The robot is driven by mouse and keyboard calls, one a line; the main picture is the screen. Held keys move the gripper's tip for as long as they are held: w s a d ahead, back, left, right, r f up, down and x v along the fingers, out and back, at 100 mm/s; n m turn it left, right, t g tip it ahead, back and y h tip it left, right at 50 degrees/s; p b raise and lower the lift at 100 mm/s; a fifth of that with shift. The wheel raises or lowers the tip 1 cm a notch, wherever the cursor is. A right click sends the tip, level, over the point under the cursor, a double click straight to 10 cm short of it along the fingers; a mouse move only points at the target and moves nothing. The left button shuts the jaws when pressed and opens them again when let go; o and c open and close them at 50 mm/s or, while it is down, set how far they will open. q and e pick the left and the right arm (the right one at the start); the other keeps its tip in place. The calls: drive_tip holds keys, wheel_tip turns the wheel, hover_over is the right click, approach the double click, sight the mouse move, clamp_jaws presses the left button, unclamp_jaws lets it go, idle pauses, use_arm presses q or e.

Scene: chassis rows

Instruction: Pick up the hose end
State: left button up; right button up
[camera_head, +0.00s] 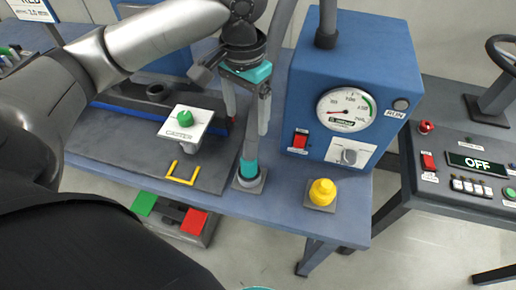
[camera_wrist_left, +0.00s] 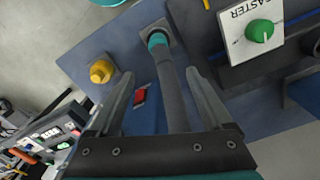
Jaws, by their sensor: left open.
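The hose end is a grey tube with a teal collar (camera_head: 249,168), standing upright in a small square socket on the blue bench. In the left wrist view its collar (camera_wrist_left: 157,40) sits beyond my fingertips, and the grey tube runs back between the fingers. My left gripper (camera_head: 248,118) points down over it, open, with one finger on each side of the tube; the wrist view shows the gripper (camera_wrist_left: 160,75) with gaps beside the tube. I cannot tell whether either finger touches it. My right gripper is not in view.
A blue gauge box (camera_head: 355,80) stands close to the right of the hose. A yellow knob (camera_head: 322,192) is at the bench's front. A white panel with a green knob (camera_head: 186,122) and a yellow handle (camera_head: 183,173) are to the left. A control console (camera_head: 465,160) is farther right.

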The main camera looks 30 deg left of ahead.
use_arm(q)
drive_tip(key=b, duration=0.2)
hover_over(249, 158)
wheel_tip(249, 158, down, 5)
drive_tip(key=shift+s+a+f, duration=0.1)
drive_tip(key=shift+a+f, duration=0.05)
wheel_tip(249, 158, down, 4)
drive_tip(key=shift+b, duration=0.55)
drive_tip(key=shift+f, duration=0.65)
wheel_tip(249, 158, down, 4)
drive_tip(key=shift+f+b, duration=0.25)
drive_tip(key=shift+b, duration=0.9)
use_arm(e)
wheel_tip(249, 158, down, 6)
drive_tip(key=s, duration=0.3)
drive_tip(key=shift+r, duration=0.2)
use_arm(q)
drive_tip(key=shift+c, duration=0.2)
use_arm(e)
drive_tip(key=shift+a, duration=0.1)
use_arm(q)
drive_tip(key=shift+r, duration=0.1)
clamp_jaws()
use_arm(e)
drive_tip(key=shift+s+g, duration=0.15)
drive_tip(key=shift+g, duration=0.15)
